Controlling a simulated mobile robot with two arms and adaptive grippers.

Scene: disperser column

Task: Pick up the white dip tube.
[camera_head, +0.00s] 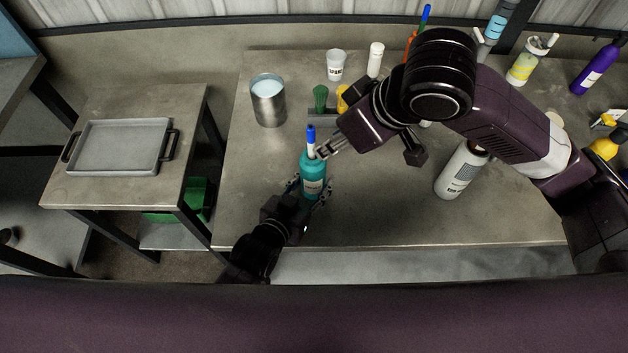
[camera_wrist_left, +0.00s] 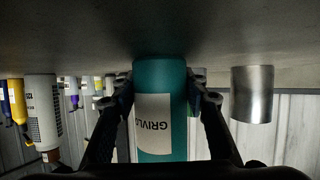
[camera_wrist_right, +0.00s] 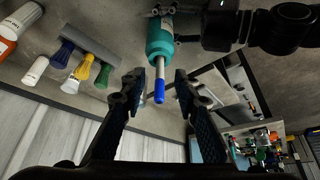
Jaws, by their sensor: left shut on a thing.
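A white dip tube with a blue end (camera_head: 311,143) stands up out of the neck of a teal bottle (camera_head: 313,176). My left gripper (camera_head: 310,189) is shut around the body of this bottle, which stands upright; the left wrist view shows the bottle (camera_wrist_left: 160,115) between the fingers. My right gripper (camera_head: 326,151) is beside the tube, just above the bottle. In the right wrist view, the open right fingers (camera_wrist_right: 157,88) lie on either side of the tube (camera_wrist_right: 158,82), with gaps visible. The tube's lower part is hidden in the bottle.
A metal beaker (camera_head: 268,108), a white cup (camera_head: 335,66) and a white bottle (camera_head: 375,60) stand behind. A holder with green and yellow tools (camera_head: 320,100) is close by. A larger white bottle (camera_head: 461,170) stands right. The table's front middle (camera_head: 390,215) is clear.

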